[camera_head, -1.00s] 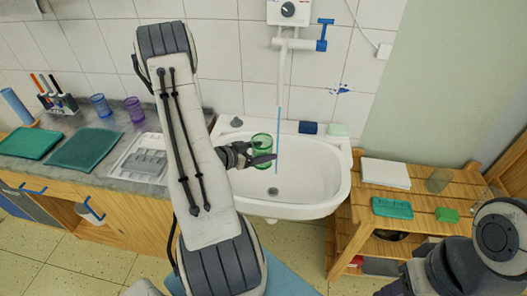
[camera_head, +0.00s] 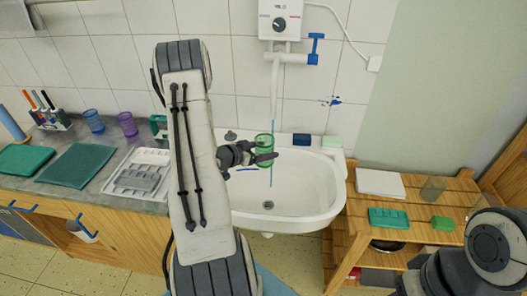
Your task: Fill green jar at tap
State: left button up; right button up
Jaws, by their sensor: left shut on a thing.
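The green jar (camera_head: 264,141) is upright over the white sink (camera_head: 322,208), held by my left gripper (camera_head: 263,158), which is shut on it. My dark fingers cover part of the jar's lower side. A thin blue water stream (camera_head: 271,180) falls from the white tap pipe (camera_head: 275,80) and passes at the jar's right edge. It shows below the jar too, and I cannot tell whether any enters the jar. The tap has a blue handle (camera_head: 316,48). My right arm's end is at the lower right, and its gripper is out of view.
A dark blue sponge (camera_head: 301,139) and a pale green block (camera_head: 331,141) lie on the sink's back rim. A wooden shelf (camera_head: 412,187) stands at right with a clear glass (camera_head: 432,188). Blue and purple cups stand on the left counter (camera_head: 62,192).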

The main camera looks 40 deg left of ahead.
pick_arm(q)
jog(key=shift+w, duration=0.1)
dwell(0.3)
jog(key=w+a, duration=0.2)
jog(key=w, duration=0.5)
dwell(0.6)
dwell(6.3)
